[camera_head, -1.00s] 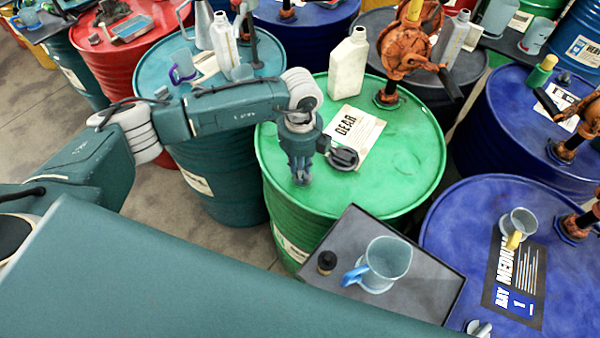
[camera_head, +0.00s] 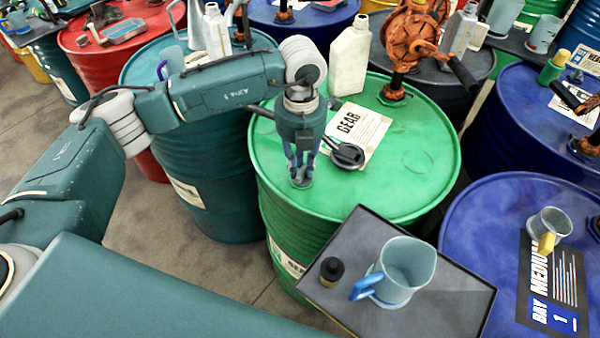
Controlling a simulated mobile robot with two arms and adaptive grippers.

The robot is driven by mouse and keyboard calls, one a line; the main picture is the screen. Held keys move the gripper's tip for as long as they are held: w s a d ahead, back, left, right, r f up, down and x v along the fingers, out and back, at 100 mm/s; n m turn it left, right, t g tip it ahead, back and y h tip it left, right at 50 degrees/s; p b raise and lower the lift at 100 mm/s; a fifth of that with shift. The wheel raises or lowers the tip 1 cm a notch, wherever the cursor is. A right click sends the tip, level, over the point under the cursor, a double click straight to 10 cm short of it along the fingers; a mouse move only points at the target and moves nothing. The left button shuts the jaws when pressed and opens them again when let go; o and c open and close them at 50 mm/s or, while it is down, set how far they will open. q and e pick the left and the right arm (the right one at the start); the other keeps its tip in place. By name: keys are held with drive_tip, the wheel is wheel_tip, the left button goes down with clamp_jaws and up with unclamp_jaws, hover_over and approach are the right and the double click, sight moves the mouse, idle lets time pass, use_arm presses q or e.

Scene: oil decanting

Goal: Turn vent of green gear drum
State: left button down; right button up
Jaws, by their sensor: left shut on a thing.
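The green gear drum (camera_head: 405,190) stands in the middle, with a white GEAR label (camera_head: 366,128) on its lid. My left gripper (camera_head: 300,180) points down at the lid's near left edge, its fingers shut on the vent. The vent is mostly hidden between the fingertips; only a small greenish bit (camera_head: 301,185) shows at the lid. My right gripper is not in view.
An orange hand pump (camera_head: 410,40) and a cream bottle (camera_head: 350,60) stand at the back of the green lid. A dark tray (camera_head: 455,292) in front holds a clear jug (camera_head: 407,270) with a blue handle and a small black-capped bottle (camera_head: 331,271). A teal drum (camera_head: 215,185) stands left, a blue drum (camera_head: 480,220) right.

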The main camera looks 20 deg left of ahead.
sight(302, 167)
use_arm(q)
drive_tip(key=shift+w+d+m+b, duration=0.1)
drive_tip(key=shift+m+b, duration=1.55)
drive_tip(key=shift+m, duration=0.15)
drive_tip(key=shift+r, duration=0.1)
drive_tip(key=c, duration=1.5)
unclamp_jaws()
drive_tip(key=shift+c, duration=0.2)
wheel_tip(302, 167, up, 12)
